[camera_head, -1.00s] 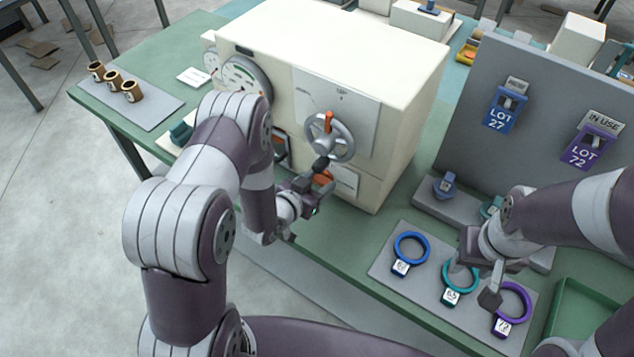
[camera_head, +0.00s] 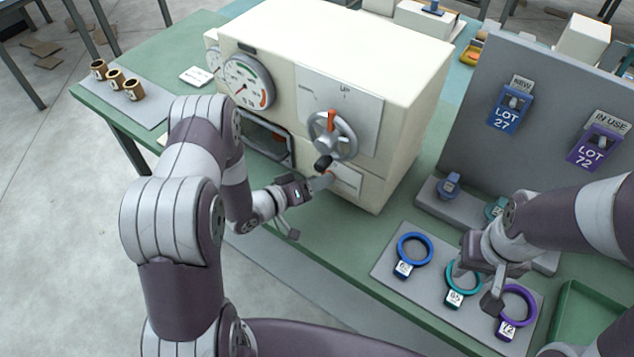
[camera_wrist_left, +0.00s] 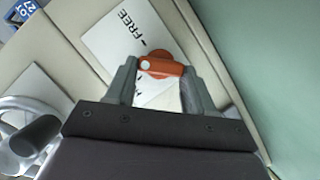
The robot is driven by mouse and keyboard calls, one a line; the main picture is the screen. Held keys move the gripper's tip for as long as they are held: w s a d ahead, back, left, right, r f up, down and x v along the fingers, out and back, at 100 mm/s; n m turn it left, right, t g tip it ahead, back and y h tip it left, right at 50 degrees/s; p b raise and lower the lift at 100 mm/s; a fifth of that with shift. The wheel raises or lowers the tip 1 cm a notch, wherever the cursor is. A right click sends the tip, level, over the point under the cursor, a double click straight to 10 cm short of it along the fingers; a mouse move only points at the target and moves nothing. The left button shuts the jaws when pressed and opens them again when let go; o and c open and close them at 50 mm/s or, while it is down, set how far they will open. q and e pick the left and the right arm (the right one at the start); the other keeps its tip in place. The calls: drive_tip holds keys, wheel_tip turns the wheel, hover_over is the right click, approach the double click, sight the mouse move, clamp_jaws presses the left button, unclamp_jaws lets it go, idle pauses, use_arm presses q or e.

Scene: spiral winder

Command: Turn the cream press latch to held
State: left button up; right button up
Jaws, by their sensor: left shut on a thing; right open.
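The cream press (camera_head: 330,50) stands on the green bench. Its orange latch (camera_wrist_left: 160,65) sits low on the front, by a plate (camera_wrist_left: 125,40) lettered FREE in the left wrist view; the held mark is not visible there. My left gripper (camera_wrist_left: 160,78) is shut on the latch, with a finger on each side. In the head view my left gripper (camera_head: 312,184) is below the handwheel and mostly covers the latch. My right gripper (camera_head: 482,275) is open and empty, over the tray near the teal and purple rings.
The grey handwheel (camera_head: 332,135), with a dark knob (camera_head: 323,162), is just above my left gripper. A blue ring (camera_head: 414,249), teal ring (camera_head: 462,278) and purple ring (camera_head: 518,304) lie on a grey tray. Brown spools (camera_head: 115,79) stand at the left.

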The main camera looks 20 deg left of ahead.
use_arm(q)
drive_tip(key=n+h, duration=0.1)
drive_tip(key=n+h+b, duration=0.1)
drive_tip(key=n, duration=0.1)
drive_tip(key=shift+a+f+n, duration=0.2)
drive_tip(key=shift+f+n, duration=0.1)
drive_tip(key=shift+f, duration=0.05)
drive_tip(key=shift+w+f+n+t+h+b, duration=0.1)
drive_tip(key=shift+n+t+h+b, duration=0.3)
drive_tip(key=shift+n, duration=0.55)
drive_tip(key=shift+f+n+t+h+b, duration=0.1)
drive_tip(key=shift+n+t+h+b, duration=0.3)
drive_tip(key=shift+n, duration=0.55)
drive_tip(key=o, duration=1)
drive_tip(key=shift+o, duration=0.2)
drive_tip(key=b+v, duration=0.2)
drive_tip(key=v, duration=1.1)
drive_tip(key=shift+w+r, duration=0.1)
drive_tip(key=shift+r, duration=0.05)
